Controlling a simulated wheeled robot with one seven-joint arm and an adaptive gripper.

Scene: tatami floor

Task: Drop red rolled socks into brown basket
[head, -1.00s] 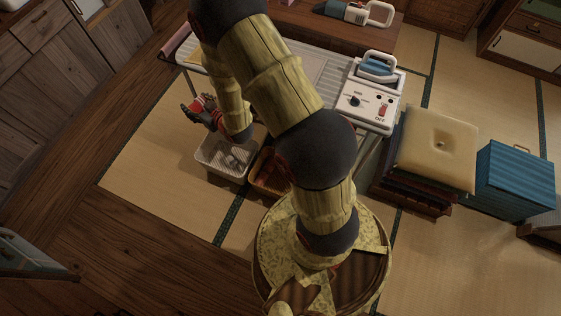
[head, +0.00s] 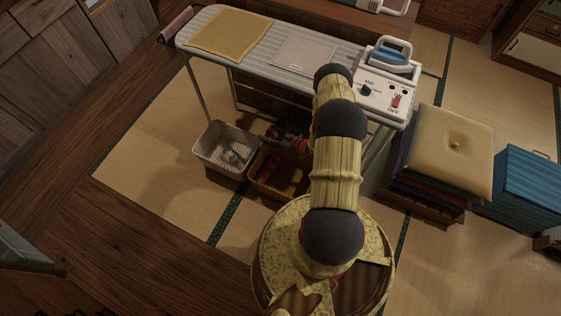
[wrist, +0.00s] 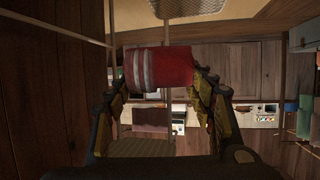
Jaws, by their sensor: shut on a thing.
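The red rolled socks (wrist: 172,68), with pale stripes at one end, are clamped between the two fingers of my gripper (wrist: 162,92) in the wrist view. In the head view my gripper (head: 286,138) is low beside the ironing board, over the far side of the brown basket (head: 268,190). The basket stands on the tatami, and its right part is hidden by my arm. Its inside is dark, with some reddish brown showing. The exact height of the socks above the basket is hard to tell.
A white basket (head: 213,163) with something grey inside stands just left of the brown one. The ironing board (head: 260,50) with an iron (head: 393,57) stands behind. Stacked cushions (head: 442,150) and a blue box (head: 520,185) are at right. Tatami at left is clear.

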